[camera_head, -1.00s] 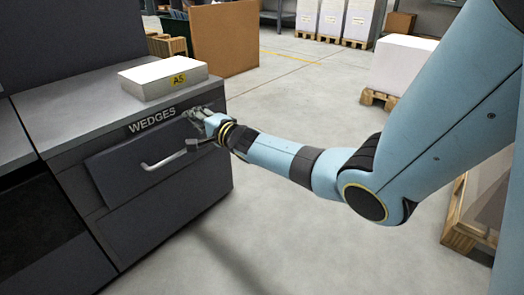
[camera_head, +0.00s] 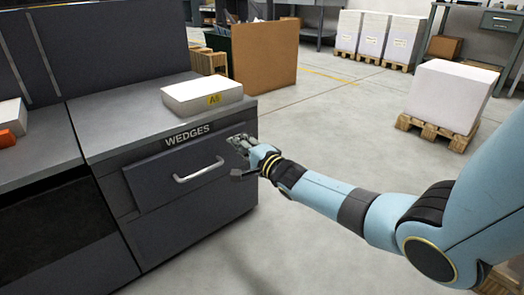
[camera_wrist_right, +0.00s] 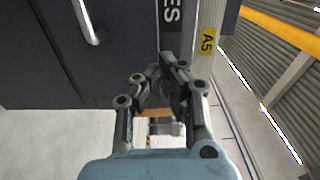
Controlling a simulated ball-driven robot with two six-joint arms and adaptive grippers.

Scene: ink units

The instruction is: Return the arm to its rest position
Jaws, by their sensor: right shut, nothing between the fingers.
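My right arm (camera_head: 330,195) comes in from the right in the head view and stretches toward the dark cabinet. My right gripper (camera_head: 236,140) is beside the right end of the drawer marked WEDGES (camera_head: 180,175), to the right of its handle (camera_head: 199,171). It is shut and empty. In the right wrist view the gripper (camera_wrist_right: 168,70) shows its fingers together, with the drawer handle (camera_wrist_right: 88,22) apart from it at upper left. I cannot tell whether the fingers touch the cabinet. My left gripper is not in view.
An orange object (camera_head: 7,138) is at far left. A loaded pallet (camera_head: 430,130) stands at right. The floor between is clear.

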